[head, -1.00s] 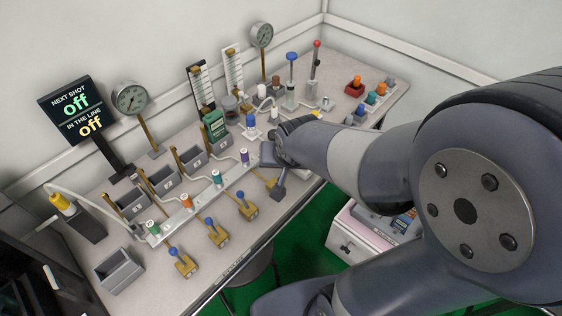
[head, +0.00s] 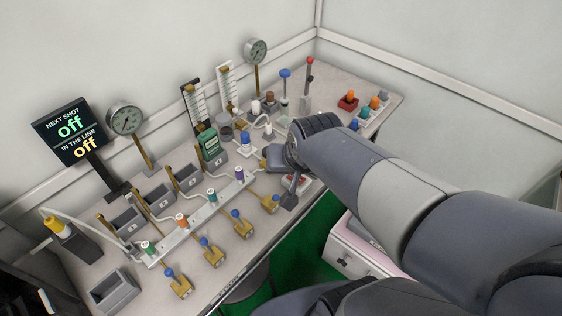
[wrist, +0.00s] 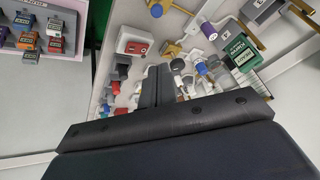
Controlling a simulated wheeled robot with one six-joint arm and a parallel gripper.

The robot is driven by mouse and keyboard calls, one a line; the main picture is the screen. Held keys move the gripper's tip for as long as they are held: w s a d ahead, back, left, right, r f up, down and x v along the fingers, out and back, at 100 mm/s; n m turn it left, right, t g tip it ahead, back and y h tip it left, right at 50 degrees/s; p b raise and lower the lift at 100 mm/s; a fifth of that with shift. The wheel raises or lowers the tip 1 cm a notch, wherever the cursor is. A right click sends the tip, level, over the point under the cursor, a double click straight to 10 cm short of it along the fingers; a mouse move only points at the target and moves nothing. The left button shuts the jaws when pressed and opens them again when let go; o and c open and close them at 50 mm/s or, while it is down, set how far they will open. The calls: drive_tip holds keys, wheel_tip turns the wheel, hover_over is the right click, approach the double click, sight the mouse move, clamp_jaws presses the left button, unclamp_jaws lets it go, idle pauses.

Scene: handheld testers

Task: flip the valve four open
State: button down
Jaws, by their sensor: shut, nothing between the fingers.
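Several brass valves with blue-tipped handles stand in a row along the bench's front edge. The rightmost valve (head: 269,203), nearest my gripper, appears to be valve four; no number is legible on it. In the wrist view, a blue tip on brass (wrist: 157,11) shows at the top edge. My gripper (head: 289,203) is just right of that valve, pointing down over the bench, with a visible gap between them. Its fingers (wrist: 157,70) are together and empty in the wrist view.
A white manifold (head: 205,213) with coloured caps runs behind the valves. A box with a red panel (wrist: 135,42) lies close to my fingers. The status sign (head: 72,132) reads off twice. A white drawer cabinet (head: 350,250) stands below, in front of the bench.

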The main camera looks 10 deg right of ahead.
drive_tip(key=shift+s+d+r, duration=0.3)
drive_tip(key=shift+s+r, duration=0.45)
drive_tip(key=shift+s, duration=0.05)
